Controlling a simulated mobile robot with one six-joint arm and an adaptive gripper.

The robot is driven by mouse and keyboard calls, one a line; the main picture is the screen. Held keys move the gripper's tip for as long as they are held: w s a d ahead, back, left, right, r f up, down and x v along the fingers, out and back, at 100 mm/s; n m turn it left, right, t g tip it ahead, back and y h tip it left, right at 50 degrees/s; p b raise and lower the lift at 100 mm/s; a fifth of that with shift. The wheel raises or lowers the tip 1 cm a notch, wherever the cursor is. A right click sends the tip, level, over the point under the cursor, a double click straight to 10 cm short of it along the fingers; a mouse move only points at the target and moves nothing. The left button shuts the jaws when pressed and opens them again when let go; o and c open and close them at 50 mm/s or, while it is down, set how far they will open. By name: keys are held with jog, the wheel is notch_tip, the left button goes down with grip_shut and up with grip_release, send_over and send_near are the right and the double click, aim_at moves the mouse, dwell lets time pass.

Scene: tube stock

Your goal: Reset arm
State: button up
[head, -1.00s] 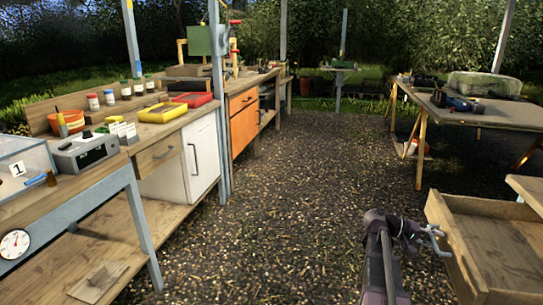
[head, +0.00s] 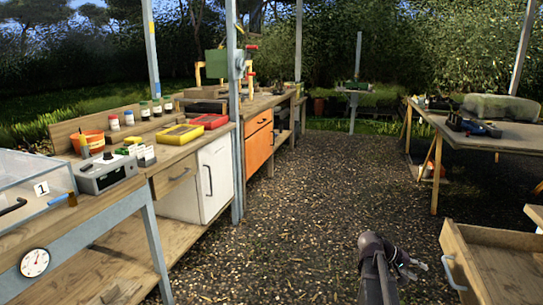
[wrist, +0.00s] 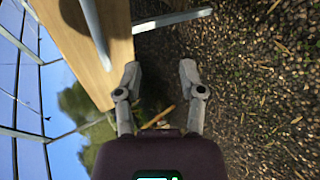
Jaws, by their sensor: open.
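My gripper (head: 412,270) is at the lower right of the head view, above the gravel floor. It points to the right, towards the open wooden drawer (head: 490,262), and stands apart from the drawer's grey handle (head: 452,274). In the wrist view my gripper (wrist: 160,75) shows two grey fingers spread apart with nothing between them. A wooden board or panel (wrist: 85,45) and grey metal bars show at the upper left of the wrist view.
A long workbench (head: 100,210) on the left holds a clear box, a grey device, jars and trays. A white cabinet (head: 215,178) and an orange one (head: 259,145) stand under it. A table (head: 475,140) stands at the right. The gravel aisle (head: 330,185) between is clear.

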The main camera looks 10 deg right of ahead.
jog(key=s+a+f+n+t+y+b, duration=0.1)
jog(key=a+f+y, duration=0.3)
jog(key=a, duration=0.9)
jog(key=s+a+f+n+t+y+b, duration=0.1)
jog(key=a+f+t+y, duration=0.2)
jog(key=a, duration=1)
jog(key=s+a+f+n+y, duration=0.1)
jog(key=a+f+y, duration=0.35)
jog(key=a, duration=0.95)
notch_tip(320, 180, up, 34)
jog(key=d+p, duration=0.1)
jog(key=p, duration=3.3)
jog(key=shift+w+r, duration=0.15)
